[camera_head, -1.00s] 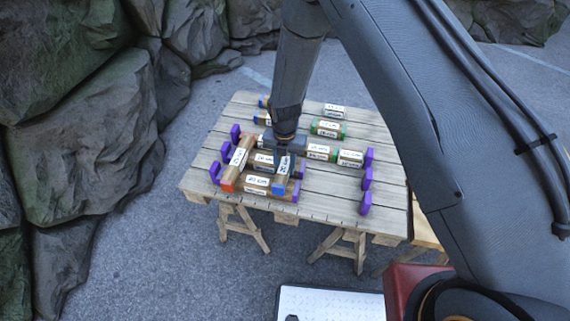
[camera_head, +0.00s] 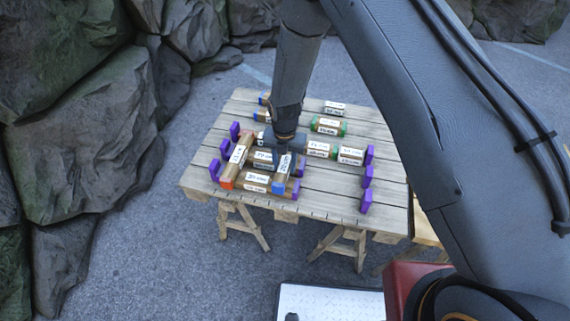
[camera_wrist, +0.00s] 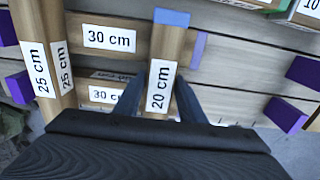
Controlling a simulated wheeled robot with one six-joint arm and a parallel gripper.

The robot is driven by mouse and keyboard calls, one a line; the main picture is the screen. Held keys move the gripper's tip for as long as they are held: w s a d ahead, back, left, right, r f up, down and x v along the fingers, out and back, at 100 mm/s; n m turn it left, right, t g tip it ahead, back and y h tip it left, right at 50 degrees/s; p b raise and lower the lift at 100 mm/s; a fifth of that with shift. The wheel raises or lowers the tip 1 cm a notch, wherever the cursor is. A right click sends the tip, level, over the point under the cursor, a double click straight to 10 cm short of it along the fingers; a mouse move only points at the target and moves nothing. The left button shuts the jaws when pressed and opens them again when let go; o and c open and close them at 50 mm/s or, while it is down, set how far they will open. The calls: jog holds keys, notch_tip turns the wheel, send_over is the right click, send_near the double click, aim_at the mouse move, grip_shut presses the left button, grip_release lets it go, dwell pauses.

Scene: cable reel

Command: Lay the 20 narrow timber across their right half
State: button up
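A narrow timber labelled 20 cm (camera_wrist: 160,88), with a blue end (camera_head: 278,188), lies between the two fingers of my gripper (camera_wrist: 160,82). My gripper (camera_head: 284,152) appears shut on it from above. This timber runs across the right half of two parallel 30 cm timbers (camera_wrist: 108,38) (camera_head: 257,189). Whether it touches them or hangs just above cannot be told. A 25 cm timber (camera_wrist: 42,60) with an orange end (camera_head: 226,184) lies across their left ends, parallel to the held one. My fingers hide part of the nearer 30 cm timber.
Purple blocks (camera_head: 214,171) stand left of the stack, with others at the right (camera_head: 366,201). Timbers with green ends (camera_head: 328,126) lie farther back on the plank table (camera_head: 330,200). The table's front right is mostly clear. Rocks (camera_head: 75,90) stand at the left.

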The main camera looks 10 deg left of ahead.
jog(key=o, duration=0.3)
jog(key=shift+r, duration=0.15)
notch_tip(320, 180, up, 7)
jog(key=shift+f+b, duration=0.1)
jog(key=shift+b, duration=0.95)
jog(key=shift+r, duration=0.4)
